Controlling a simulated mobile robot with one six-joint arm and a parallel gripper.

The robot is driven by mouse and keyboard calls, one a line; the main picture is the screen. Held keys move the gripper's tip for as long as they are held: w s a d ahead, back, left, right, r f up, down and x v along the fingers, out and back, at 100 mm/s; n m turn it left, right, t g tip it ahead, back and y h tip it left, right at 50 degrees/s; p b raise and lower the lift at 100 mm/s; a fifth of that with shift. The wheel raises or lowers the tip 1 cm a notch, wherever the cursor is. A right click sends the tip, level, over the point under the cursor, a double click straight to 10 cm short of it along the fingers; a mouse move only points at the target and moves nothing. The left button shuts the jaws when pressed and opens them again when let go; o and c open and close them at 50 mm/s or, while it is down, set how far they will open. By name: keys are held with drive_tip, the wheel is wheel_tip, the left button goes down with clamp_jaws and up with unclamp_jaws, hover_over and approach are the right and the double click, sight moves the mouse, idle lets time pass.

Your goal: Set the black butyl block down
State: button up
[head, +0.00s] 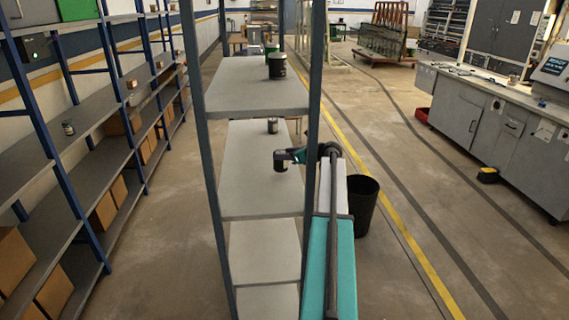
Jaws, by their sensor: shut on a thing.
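My gripper (287,155) is over the middle shelf (258,190) of the grey rack, reaching in from the right side. It is shut on a small dark object, which I take to be the black butyl block (280,165). The block hangs below the jaws. Whether its underside touches the shelf is too small to tell. The jaws themselves are hard to make out.
A small dark container (272,125) stands farther back on the same shelf. A larger dark container (277,66) stands on the upper shelf (250,90). The middle shelf's front is clear. A black bin (362,205) stands right.

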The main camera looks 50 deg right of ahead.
sight(286, 162)
drive_tip(key=shift+f+p, duration=0.6)
drive_tip(key=shift+f, duration=1.25)
drive_tip(key=shift+f, duration=0.1)
drive_tip(key=o, duration=1.3)
drive_tip(key=shift+c, duration=0.2)
drive_tip(key=shift+s, duration=0.1)
drive_tip(key=b+v, duration=0.4)
drive_tip(key=v, duration=0.8)
